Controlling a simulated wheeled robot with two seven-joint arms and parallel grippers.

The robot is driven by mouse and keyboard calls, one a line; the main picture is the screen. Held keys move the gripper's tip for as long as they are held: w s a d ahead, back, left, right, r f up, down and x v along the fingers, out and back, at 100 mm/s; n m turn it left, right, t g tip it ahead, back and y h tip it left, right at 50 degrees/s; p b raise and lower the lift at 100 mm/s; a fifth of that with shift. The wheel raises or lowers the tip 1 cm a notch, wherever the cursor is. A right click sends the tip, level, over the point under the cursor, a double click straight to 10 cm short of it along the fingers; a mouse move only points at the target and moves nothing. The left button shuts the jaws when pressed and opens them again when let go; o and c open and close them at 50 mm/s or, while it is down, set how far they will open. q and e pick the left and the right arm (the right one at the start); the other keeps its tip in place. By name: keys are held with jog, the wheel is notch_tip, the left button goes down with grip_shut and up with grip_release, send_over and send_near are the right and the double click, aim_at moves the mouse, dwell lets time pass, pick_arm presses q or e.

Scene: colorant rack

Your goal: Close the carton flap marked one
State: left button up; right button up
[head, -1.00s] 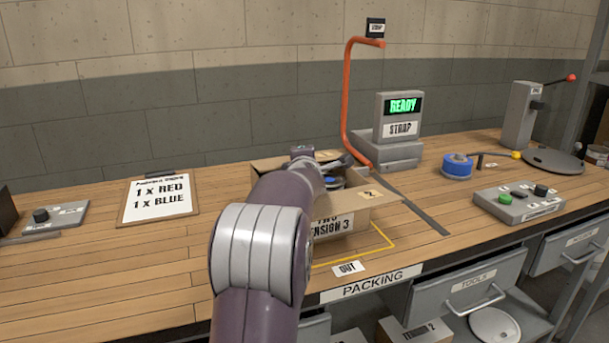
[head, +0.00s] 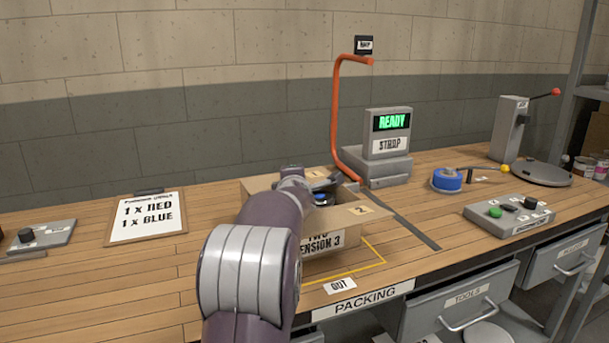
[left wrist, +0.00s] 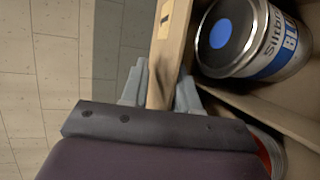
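An open carton (head: 318,240) labelled TENSION 3 stands on the bench, with its flap marked 2 (head: 358,211) folded outward at the right. The flap marked one (head: 320,176) is at the carton's far side, partly hidden by my arm; its label also shows in the left wrist view (left wrist: 163,16). My left gripper (left wrist: 162,92) has one finger on each side of this cardboard and looks shut on it. In the head view the gripper (head: 292,172) is over the carton, its fingertips hidden. Inside are a blue-labelled can (left wrist: 250,40) and part of a red-rimmed can (left wrist: 268,150). My right gripper is not in view.
An orange pipe (head: 337,115) and the STRAP machine (head: 388,140) stand behind the carton. The bench left of the carton is clear up to a clipboard (head: 147,216).

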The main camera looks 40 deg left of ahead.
pick_arm(q)
jog(key=r+p, duration=0.3)
jog(key=d+r+p, duration=0.1)
jog(key=r+p, duration=0.1)
jog(key=shift+w+d+r, duration=0.1)
jog(key=shift+w+r, duration=0.1)
jog(key=shift+w, duration=0.05)
jog(key=w+d+r+p, duration=0.2)
jog(key=d+r+p, duration=0.3)
jog(key=d, duration=0.5)
jog(key=shift+w+p, duration=0.25)
jog(key=shift+p, duration=0.3)
jog(key=shift+r, duration=0.1)
jog(key=shift+c, duration=0.3)
